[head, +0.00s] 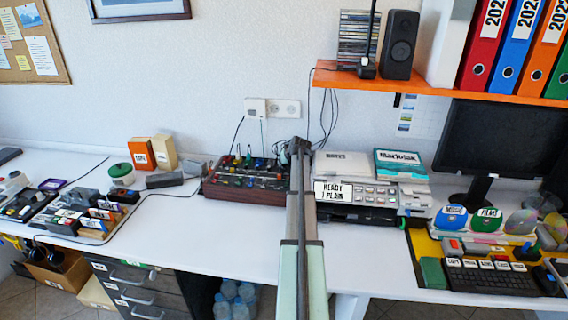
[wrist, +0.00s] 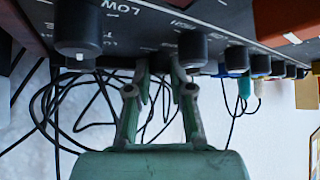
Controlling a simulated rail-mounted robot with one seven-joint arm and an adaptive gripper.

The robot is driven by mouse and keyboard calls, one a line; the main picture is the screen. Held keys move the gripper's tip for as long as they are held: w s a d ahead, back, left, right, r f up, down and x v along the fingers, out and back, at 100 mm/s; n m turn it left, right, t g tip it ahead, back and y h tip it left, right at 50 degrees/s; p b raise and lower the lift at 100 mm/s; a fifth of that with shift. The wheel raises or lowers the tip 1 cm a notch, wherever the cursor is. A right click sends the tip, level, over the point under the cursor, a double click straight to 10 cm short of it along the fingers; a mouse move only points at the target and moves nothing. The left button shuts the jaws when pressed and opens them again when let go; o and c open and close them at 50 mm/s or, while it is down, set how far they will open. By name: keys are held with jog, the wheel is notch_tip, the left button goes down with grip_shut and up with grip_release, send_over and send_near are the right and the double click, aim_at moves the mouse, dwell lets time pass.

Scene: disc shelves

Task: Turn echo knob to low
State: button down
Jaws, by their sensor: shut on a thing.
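The mixer (head: 245,182), a dark panel with reddish-brown sides and coloured knobs, stands on the white desk left of centre in the head view. In the wrist view its black panel (wrist: 225,18) fills the top, upside down, with a "LOW" label at the upper left. My gripper (wrist: 160,68) is at the panel, its green fingers shut on a small dark knob that is mostly hidden between the tips. A larger black knob (wrist: 77,30) is to the left and another black knob (wrist: 192,48) is just right of the fingers. I cannot read which knob is echo.
Black cables (wrist: 75,110) hang in loops behind the fingers. More knobs and coloured plugs (wrist: 243,86) line the panel to the right. A printer-like device (head: 368,195) stands close right of my arm in the head view. The desk front (head: 190,235) is clear.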

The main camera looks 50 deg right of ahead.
jog(key=c, duration=1.3)
grip_release()
jog(key=v, duration=1.2)
